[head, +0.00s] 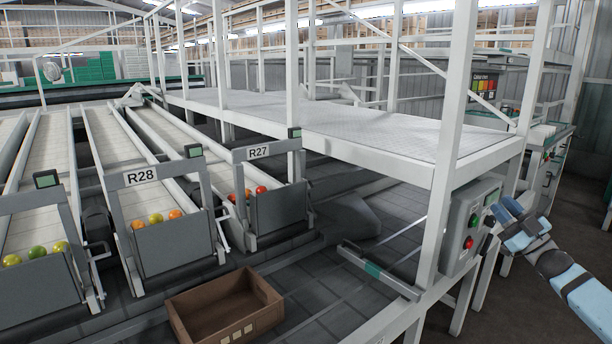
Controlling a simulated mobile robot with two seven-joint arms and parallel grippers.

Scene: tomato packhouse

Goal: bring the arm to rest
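My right arm comes in from the right edge with blue and dark links. My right gripper (490,222) is at its end, right beside the grey control box (463,232) on the white post. The box carries green buttons and a red button (468,243). The gripper's fingertips are small and dark against the box, so I cannot tell whether they are open or shut, or whether they touch it. My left gripper is not in view.
A white-framed platform (340,125) fills the middle. Grey floor (540,325) shows at lower right.

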